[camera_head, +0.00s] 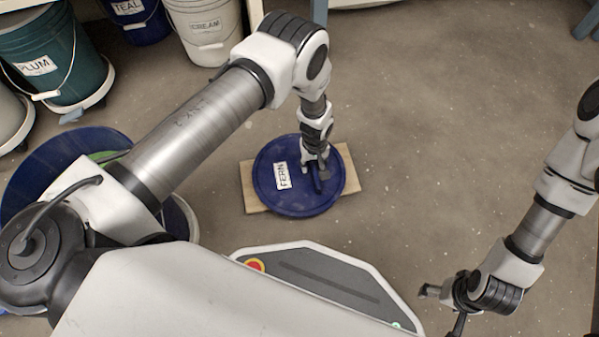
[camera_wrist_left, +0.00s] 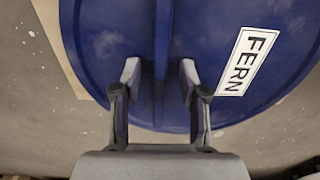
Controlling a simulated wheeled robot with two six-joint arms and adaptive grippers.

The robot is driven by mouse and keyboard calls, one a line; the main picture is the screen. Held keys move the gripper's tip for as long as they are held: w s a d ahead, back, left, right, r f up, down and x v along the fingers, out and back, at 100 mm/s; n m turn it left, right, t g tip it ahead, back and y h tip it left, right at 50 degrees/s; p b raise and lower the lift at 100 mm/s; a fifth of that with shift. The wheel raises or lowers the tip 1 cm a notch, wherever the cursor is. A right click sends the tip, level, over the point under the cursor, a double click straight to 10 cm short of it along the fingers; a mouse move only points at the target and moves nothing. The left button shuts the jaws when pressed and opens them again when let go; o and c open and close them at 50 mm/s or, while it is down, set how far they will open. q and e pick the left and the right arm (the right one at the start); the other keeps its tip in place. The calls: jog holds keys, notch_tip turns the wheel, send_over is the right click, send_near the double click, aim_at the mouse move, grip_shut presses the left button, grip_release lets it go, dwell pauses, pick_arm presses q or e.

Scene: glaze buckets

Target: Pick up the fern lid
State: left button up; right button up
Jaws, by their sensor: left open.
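The fern lid (camera_head: 268,185) is a round blue lid with a white FERN label, lying flat on a wooden board on the floor. It fills much of the left wrist view (camera_wrist_left: 210,50), where a raised blue bar handle (camera_wrist_left: 162,50) crosses it. My left gripper (camera_head: 319,180) is over the lid's right part, pointing down. In the left wrist view its open fingers (camera_wrist_left: 160,85) are on either side of the bar, with a gap to each side. Whether they touch the lid is unclear. My right gripper (camera_head: 437,308) is low at the right, its fingers apart, away from the lid.
The wooden board (camera_head: 349,180) shows beyond the lid's edges. PLUM (camera_head: 70,50), TEAL (camera_head: 140,28) and CREAM (camera_head: 205,40) buckets stand at the back left. The floor right of the lid is clear.

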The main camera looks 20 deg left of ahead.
pick_arm(q)
jog(key=shift+f, duration=0.1)
grip_shut()
dwell(0.4)
